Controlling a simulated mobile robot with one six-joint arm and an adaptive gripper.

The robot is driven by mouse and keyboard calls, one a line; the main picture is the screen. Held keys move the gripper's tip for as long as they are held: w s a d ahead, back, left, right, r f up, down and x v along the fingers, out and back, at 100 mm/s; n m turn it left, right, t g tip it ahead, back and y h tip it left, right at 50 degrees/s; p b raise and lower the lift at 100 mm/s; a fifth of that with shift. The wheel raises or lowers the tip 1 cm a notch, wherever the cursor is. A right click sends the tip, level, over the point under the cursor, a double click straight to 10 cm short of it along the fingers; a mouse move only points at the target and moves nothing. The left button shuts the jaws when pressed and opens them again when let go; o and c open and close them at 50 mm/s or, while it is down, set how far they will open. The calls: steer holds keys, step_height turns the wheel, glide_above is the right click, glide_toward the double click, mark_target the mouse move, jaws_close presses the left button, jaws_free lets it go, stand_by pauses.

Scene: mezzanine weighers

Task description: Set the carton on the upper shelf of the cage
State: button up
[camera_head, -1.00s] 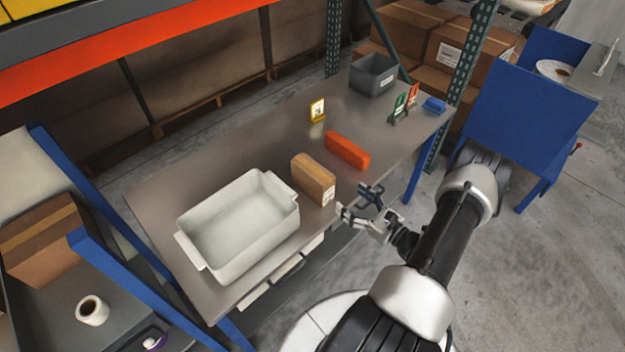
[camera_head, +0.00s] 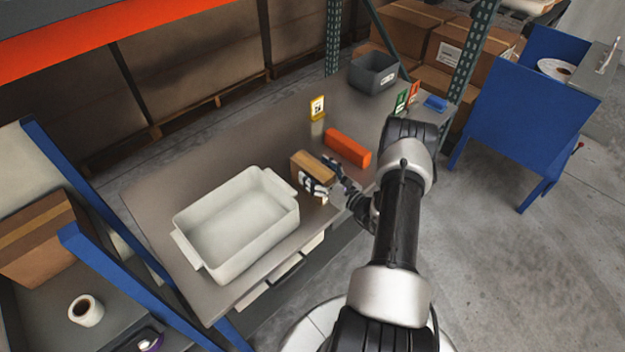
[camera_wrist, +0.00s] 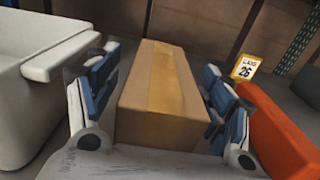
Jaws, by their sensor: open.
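The carton (camera_head: 311,165) is a small brown box with a tape strip along its top. It stands on the grey workbench, between the white tub and the orange block. In the wrist view the carton (camera_wrist: 160,92) lies between the two fingers of my gripper (camera_wrist: 155,105), one finger on each side. My gripper (camera_head: 325,178) is open around the carton's near end in the head view. A narrow gap shows on the right side; on the left I cannot tell if the finger touches. I cannot identify the cage's upper shelf with certainty.
The white tub (camera_head: 188,243) stands close left of the carton, and the orange block (camera_head: 347,148) close right. A yellow sign (camera_head: 317,107) stands behind. A grey bin (camera_head: 373,73) is at the bench's far end. A blue-framed rack (camera_head: 75,245) is at the left.

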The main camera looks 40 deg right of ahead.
steer(key=shift+w, duration=0.95)
steer(key=shift+c, duration=0.2)
steer(key=c, duration=1.5)
step_height(320, 180, up, 20)
steer(key=p, duration=0.4)
steer(key=shift+a+r+p, duration=0.1)
steer(key=shift+a+p, duration=0.05)
steer(key=shift+p, duration=0.25)
